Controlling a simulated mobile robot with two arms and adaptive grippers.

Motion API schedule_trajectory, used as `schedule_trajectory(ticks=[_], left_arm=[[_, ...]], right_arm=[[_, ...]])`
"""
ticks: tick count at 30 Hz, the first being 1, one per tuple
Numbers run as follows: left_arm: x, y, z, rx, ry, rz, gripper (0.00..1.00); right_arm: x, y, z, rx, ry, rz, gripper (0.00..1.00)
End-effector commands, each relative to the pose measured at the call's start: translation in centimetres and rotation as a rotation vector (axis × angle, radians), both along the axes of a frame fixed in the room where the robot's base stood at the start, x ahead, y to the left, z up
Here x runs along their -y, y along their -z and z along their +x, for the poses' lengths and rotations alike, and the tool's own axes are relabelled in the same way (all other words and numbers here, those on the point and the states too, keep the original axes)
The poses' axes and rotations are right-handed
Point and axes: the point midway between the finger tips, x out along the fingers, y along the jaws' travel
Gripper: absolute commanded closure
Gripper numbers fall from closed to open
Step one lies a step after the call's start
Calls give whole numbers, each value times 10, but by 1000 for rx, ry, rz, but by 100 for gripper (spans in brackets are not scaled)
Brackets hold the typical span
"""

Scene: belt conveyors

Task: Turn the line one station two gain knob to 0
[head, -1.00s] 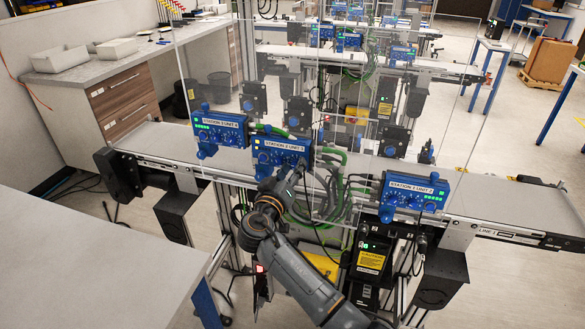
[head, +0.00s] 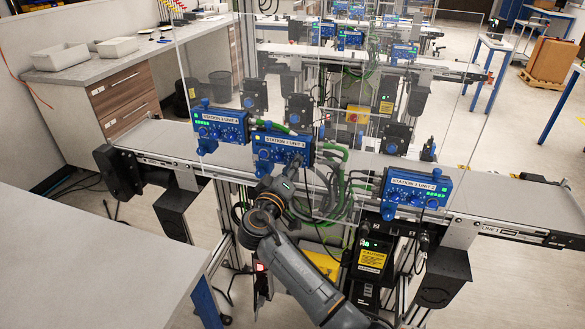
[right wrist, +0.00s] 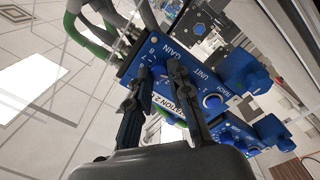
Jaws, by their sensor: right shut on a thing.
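In the right wrist view the blue unit (right wrist: 238,68) shows the word GAIN, a dial scale and a label that seems to read STATION 2. My right gripper (head: 292,178) is at the unit's lower front in the head view. In the right wrist view its two dark fingers (right wrist: 165,72) are closed in at the gain dial, shut on the gain knob, which they mostly hide. The knob's pointer and setting cannot be read. My left gripper is not in view.
Similar blue units stand to the left (head: 219,126) and right (head: 412,189). Green cables (head: 338,180) hang beside the middle unit. The clear guard (head: 455,95) rises above the belt (head: 505,200). A grey table (head: 90,250) fills the lower left.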

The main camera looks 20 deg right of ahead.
Motion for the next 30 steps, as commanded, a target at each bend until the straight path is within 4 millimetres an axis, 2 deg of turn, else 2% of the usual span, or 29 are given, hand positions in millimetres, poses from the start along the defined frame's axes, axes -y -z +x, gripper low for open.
schedule_trajectory(ticks=[12,27,28,30], left_arm=[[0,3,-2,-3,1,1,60],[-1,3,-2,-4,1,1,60],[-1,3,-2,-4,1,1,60],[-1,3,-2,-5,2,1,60]], right_arm=[[1,-1,1,-102,0,-156,100],[1,-2,1,-113,1,-175,100],[1,-2,1,-113,1,-175,76],[1,-2,1,-113,1,-175,62]])
